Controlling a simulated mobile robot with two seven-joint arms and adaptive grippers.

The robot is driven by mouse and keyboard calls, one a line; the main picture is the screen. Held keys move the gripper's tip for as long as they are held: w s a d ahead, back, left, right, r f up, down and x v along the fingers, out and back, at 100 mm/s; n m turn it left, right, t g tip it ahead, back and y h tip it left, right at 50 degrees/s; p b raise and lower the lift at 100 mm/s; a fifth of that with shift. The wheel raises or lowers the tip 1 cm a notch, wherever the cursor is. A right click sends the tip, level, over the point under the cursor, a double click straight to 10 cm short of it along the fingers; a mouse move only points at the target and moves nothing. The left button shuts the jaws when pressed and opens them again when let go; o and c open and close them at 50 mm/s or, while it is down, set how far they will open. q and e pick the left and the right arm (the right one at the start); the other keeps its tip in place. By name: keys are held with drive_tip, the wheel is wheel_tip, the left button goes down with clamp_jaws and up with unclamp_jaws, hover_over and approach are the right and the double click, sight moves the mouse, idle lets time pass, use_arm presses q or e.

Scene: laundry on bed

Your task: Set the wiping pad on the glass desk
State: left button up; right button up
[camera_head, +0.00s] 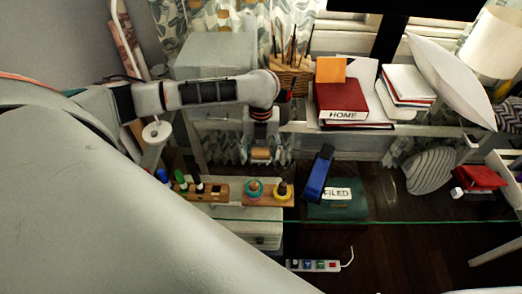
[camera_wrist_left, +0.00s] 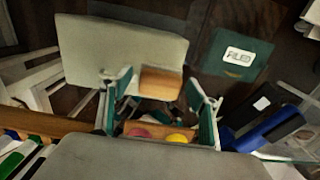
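My left gripper (camera_head: 260,154) hangs over the left part of the glass desk, behind the wooden organizer. It is shut on the wiping pad, a small light-brown block (camera_wrist_left: 161,82), with a finger on either side of it. The block also shows in the head view (camera_head: 261,153). The glass desk (camera_head: 400,221) is clear, with a thin green front edge, and the dark floor shows through it. I cannot tell exactly how high the block is above the glass. My right gripper is in neither view.
The wooden organizer (camera_head: 232,194) holds markers and tape rolls. Right of it are a blue stapler (camera_head: 318,174) and a green box labelled FILED (camera_head: 337,199). A raised shelf behind carries a red HOME book (camera_head: 341,101) and a pencil basket (camera_head: 290,78).

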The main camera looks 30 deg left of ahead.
sight(261, 151)
use_arm(q)
drive_tip(key=shift+r, duration=0.1)
drive_tip(key=shift+r, duration=0.3)
wheel_tip(261, 151, up, 12)
drive_tip(key=shift+f, duration=0.2)
drive_tip(key=shift+f, duration=0.1)
idle(0.6)
